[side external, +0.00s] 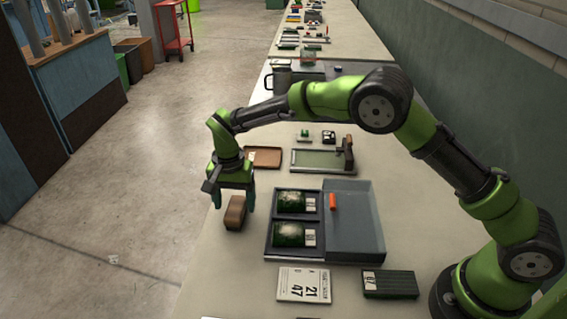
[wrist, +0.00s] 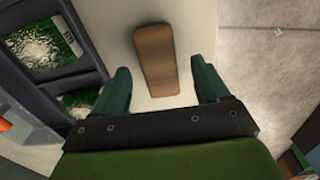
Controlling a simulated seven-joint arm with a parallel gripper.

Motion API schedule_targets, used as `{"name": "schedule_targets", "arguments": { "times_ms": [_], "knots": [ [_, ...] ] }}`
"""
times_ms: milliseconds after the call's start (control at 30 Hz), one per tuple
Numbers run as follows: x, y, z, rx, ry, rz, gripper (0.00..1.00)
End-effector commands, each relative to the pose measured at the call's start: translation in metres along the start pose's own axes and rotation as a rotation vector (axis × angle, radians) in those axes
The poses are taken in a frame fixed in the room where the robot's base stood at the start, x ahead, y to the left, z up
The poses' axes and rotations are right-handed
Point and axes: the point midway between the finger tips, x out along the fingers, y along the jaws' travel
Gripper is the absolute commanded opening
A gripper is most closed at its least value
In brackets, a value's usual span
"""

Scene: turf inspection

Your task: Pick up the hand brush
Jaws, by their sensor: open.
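The hand brush (side external: 236,213) shows as a brown wooden block with rounded ends, lying on the pale bench top near its left edge. In the wrist view the brush (wrist: 156,58) runs lengthwise up the picture, and its bristles are not visible. My gripper (side external: 234,206) is open and points down at the brush. In the wrist view the fingers of my gripper (wrist: 163,84) stand one on each side of the brush's near part, with a gap on both sides. Nothing is held.
A dark divided tray (side external: 356,254) with green turf samples and an orange piece (side external: 333,202) lies right of the brush. Behind are a brown tray (side external: 264,157) and a green-based board (side external: 318,160). A number card (side external: 303,285) and a dark green block (side external: 390,285) lie in front.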

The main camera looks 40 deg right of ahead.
Motion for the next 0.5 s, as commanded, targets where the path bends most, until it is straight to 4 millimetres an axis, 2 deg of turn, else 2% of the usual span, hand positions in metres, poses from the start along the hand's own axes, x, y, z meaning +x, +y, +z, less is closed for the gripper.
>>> {"name": "schedule_targets", "arguments": {
  "times_ms": [100, 200, 433, 500],
  "knots": [
    [0.018, 0.001, 0.000, 0.001, -0.001, 0.002, 0.74],
    [0.024, 0.001, 0.000, 0.001, -0.001, 0.001, 0.74],
    [0.025, 0.001, 0.000, 0.001, 0.000, 0.000, 0.74],
    [0.025, 0.001, 0.000, 0.001, 0.000, 0.000, 0.65]
  ]
}}
